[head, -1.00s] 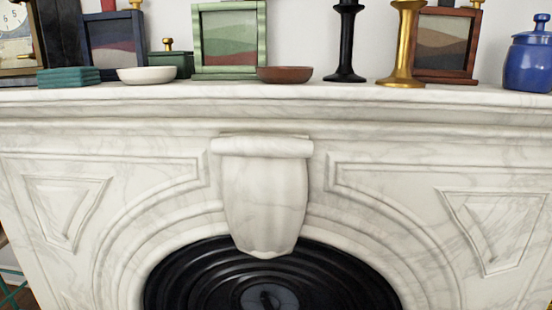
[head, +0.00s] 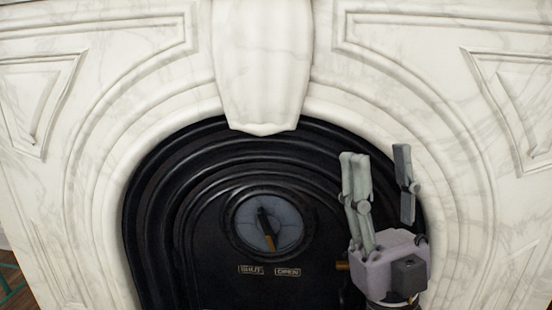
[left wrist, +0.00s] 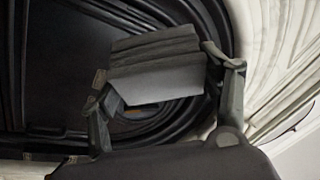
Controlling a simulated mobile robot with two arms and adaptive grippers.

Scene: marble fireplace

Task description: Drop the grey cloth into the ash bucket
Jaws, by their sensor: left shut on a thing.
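The grey cloth (left wrist: 160,80) looks like a folded block in the left wrist view. My left gripper (left wrist: 158,73) is shut on it, with a finger at each side. Neither shows in the head view. My right gripper (head: 382,165) stands fingers up at the lower right of the head view, in front of the black fireplace front. Its fingers are apart with nothing between them. I cannot make out the ash bucket in either view.
The black arched fireplace front (head: 195,240) carries a round dial (head: 268,222) with labels below it, one reading OPEN. White marble (head: 100,150) surrounds it, with a keystone (head: 262,65) jutting above. Dark ridged curves lie behind the cloth in the left wrist view.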

